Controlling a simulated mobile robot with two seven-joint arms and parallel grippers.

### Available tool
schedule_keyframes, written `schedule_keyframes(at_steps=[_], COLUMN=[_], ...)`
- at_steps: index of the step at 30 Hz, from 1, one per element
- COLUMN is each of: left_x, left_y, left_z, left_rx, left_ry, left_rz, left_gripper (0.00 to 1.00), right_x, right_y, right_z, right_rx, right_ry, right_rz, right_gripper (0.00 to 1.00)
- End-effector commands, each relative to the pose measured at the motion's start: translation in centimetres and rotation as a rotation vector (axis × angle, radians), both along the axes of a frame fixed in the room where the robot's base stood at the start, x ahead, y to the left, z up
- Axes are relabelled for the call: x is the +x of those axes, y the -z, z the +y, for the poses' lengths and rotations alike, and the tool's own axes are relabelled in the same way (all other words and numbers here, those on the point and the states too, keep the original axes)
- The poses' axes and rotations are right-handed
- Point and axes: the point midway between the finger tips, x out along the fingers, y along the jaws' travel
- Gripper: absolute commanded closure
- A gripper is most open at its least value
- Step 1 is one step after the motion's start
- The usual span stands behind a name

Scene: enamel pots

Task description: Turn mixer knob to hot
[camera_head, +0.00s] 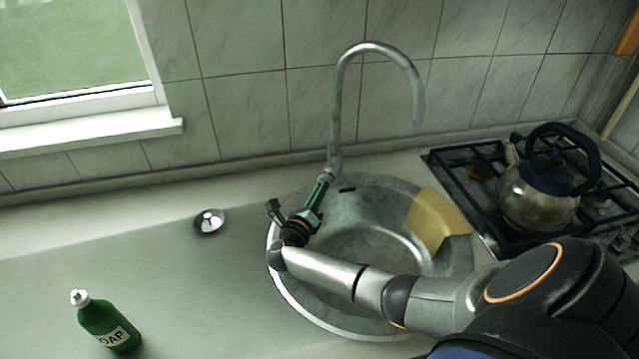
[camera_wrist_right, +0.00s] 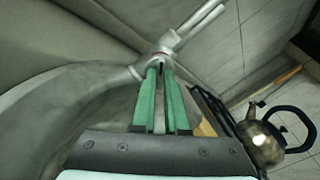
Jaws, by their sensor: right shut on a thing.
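The metal mixer tap (camera_head: 338,110) stands at the back rim of the round sink (camera_head: 290,297), its tall spout curving over to the right. In the right wrist view, the mixer body (camera_wrist_right: 163,56) sits at my fingertips with a small red mark near it. My right gripper (camera_head: 327,177) reaches across the sink from the right. Its green fingers (camera_wrist_right: 161,70) are shut on the mixer knob at the tap's base. The knob is mostly hidden between the fingertips. My left gripper is not in view.
A green soap bottle (camera_head: 106,322) stands on the counter at the front left. A round metal drain piece (camera_head: 209,221) lies left of the sink. A yellow cloth or sponge (camera_head: 436,220) is at the sink's right rim. A kettle (camera_head: 537,195) stands on the black stove (camera_head: 455,172).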

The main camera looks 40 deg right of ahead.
Motion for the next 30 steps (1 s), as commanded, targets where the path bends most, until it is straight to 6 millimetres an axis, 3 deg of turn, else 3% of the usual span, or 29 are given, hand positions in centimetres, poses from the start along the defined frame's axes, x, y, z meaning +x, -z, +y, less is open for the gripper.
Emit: schedule_keyframes(at_steps=[2, 3, 11, 20, 25, 30], left_x=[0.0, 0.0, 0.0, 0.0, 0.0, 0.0], left_y=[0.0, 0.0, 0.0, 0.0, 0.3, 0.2], left_z=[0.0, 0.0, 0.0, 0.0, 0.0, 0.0], left_rx=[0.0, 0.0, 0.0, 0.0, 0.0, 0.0], left_ry=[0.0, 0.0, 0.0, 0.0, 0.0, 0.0], left_rz=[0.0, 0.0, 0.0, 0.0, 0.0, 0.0], left_gripper=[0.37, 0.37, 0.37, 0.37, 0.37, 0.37], right_x=[0.0, -0.1, 0.0, -0.1, -1.2, -2.9], right_y=[0.1, 0.1, 0.1, 0.1, 0.2, 0.2], right_z=[0.0, 0.0, 0.0, 0.4, 2.5, 5.9], right_rx=[-0.001, 0.0, 0.001, 0.001, 0.003, 0.004], right_ry=[0.0, 0.0, 0.0, -0.001, -0.003, -0.003], right_rz=[0.004, 0.003, 0.002, -0.001, -0.001, 0.002], right_gripper=[1.0, 0.87, 0.59, 0.59, 0.59, 0.59])
